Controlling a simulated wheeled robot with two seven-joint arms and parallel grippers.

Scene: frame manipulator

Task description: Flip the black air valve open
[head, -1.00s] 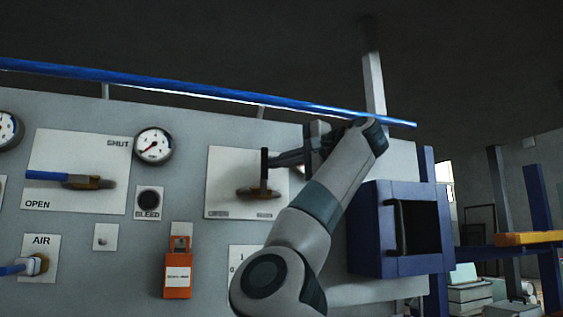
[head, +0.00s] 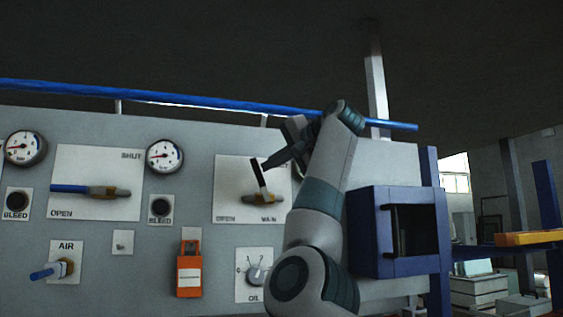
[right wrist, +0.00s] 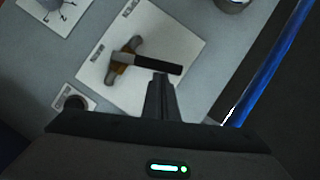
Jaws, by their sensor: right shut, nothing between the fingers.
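The black valve handle (head: 258,175) stands on a brass valve body (head: 263,198) on a white plate. Its top leans a little left of upright, toward the side of the OPEN label. In the right wrist view the black handle (right wrist: 163,64) sticks out from the brass body (right wrist: 122,62). My right gripper (head: 268,164) is shut and empty, just right of the handle's upper part. In the right wrist view its fingertips (right wrist: 160,78) are against or very near the handle's side; exact contact is hard to tell. My left gripper is out of view.
A blue-handled valve (head: 90,190), gauges (head: 165,156), an AIR valve (head: 58,270), an orange lockout tag (head: 188,268) and an OIL knob (head: 256,274) sit on the grey panel. A blue pipe (head: 200,101) runs above. A dark blue open box (head: 400,232) is right of my arm.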

